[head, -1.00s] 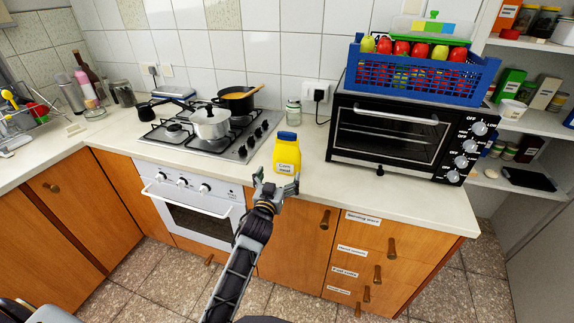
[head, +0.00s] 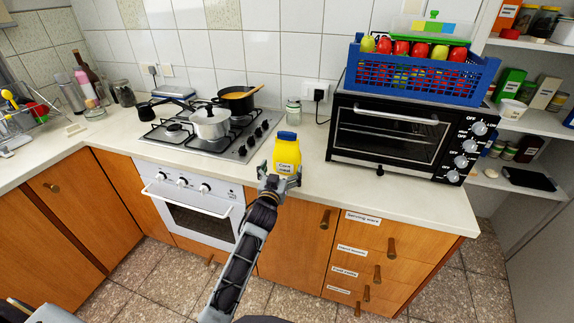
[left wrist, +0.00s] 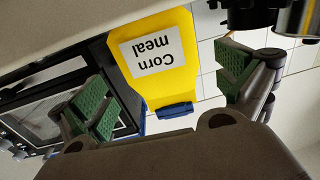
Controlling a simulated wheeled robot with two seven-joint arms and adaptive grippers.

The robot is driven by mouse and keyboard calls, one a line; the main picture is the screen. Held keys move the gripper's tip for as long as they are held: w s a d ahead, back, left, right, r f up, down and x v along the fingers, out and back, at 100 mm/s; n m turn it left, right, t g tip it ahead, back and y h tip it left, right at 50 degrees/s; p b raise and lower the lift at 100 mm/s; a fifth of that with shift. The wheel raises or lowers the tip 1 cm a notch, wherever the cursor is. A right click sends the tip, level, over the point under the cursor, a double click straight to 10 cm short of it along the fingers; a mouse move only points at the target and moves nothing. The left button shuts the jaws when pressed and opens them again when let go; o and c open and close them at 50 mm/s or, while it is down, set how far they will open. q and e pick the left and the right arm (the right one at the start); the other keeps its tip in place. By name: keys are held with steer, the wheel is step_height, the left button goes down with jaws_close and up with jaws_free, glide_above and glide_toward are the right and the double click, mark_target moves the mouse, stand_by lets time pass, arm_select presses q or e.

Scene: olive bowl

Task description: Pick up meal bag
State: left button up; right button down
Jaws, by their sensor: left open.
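The meal bag is a yellow corn meal package (head: 287,152) with a blue top and a white label. It stands upright near the front edge of the countertop, between the stove and the toaster oven. My left gripper (head: 279,178) is open just in front of it, at its lower part. In the left wrist view, which is upside down, the corn meal package (left wrist: 160,78) lies between the open green-padded fingers of my left gripper (left wrist: 168,88). I see gaps at the pads, so it is not gripped. My right gripper is not in view.
A black toaster oven (head: 387,138) stands right of the package with a blue crate (head: 415,78) on top. The stove (head: 200,140) with a silver pot (head: 210,124) and a dark pan (head: 237,103) is on the left. A glass jar (head: 293,111) stands behind.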

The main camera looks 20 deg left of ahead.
mark_target(286, 136)
arm_select(q)
steer(key=shift+w, duration=2.55)
steer(key=c, duration=1.1)
steer(key=shift+r+p, duration=0.5)
steer(key=shift+r, duration=4.55)
